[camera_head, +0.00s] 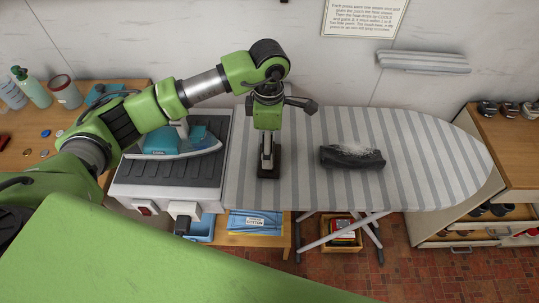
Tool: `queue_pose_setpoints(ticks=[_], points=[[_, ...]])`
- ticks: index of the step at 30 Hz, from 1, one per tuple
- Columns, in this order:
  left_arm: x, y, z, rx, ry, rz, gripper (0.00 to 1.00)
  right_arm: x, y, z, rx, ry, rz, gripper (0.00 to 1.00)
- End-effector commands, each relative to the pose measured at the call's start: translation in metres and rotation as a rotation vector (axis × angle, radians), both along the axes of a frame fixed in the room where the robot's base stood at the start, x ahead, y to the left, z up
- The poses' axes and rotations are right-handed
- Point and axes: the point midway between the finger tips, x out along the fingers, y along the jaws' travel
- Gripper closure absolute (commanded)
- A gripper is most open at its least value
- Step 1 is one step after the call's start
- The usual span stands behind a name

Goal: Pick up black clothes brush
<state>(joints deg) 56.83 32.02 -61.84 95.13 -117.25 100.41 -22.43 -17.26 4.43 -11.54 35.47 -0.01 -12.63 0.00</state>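My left arm comes in from the left and bends down, so that my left gripper (268,168) hangs over the left part of the board. It is left of the brush, with a clear gap between them. The fingers are seen almost edge-on, so I cannot tell whether they are open or shut. I cannot tell its height above the board. My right gripper does not show.
A teal iron (161,142) sits on a dark ribbed surface (160,172) left of the board. Bottles and a jar (65,92) stand on the wooden top at far left. A wooden shelf unit (505,140) is at right. The board right of the brush is clear.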

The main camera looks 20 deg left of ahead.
Motion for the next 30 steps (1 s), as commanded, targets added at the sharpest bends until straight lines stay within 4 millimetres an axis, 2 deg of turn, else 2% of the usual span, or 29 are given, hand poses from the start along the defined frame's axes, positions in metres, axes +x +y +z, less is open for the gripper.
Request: queue_pose_setpoints(ticks=[8, 13, 20, 21, 24, 26, 30], points=[[0.004, 0.0, -0.029, 0.001, 0.005, 0.001, 0.22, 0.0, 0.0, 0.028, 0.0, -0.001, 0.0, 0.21], [0.005, 0.0, -0.05, 0.0, 0.002, 0.0, 0.22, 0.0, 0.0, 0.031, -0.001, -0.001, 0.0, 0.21], [0.006, 0.0, -0.053, -0.001, 0.0, 0.0, 0.22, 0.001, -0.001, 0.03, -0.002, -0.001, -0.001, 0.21], [0.006, 0.0, -0.053, -0.001, 0.0, 0.0, 0.27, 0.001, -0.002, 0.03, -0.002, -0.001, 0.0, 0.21], [0.006, 0.0, -0.053, -0.001, 0.0, 0.0, 0.53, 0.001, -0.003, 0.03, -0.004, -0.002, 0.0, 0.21], [0.006, 0.0, -0.053, -0.001, 0.0, 0.0, 0.67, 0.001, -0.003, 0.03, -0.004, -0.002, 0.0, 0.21], [0.006, 0.0, -0.052, -0.001, 0.0, 0.0, 0.67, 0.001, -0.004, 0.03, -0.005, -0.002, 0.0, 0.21]])
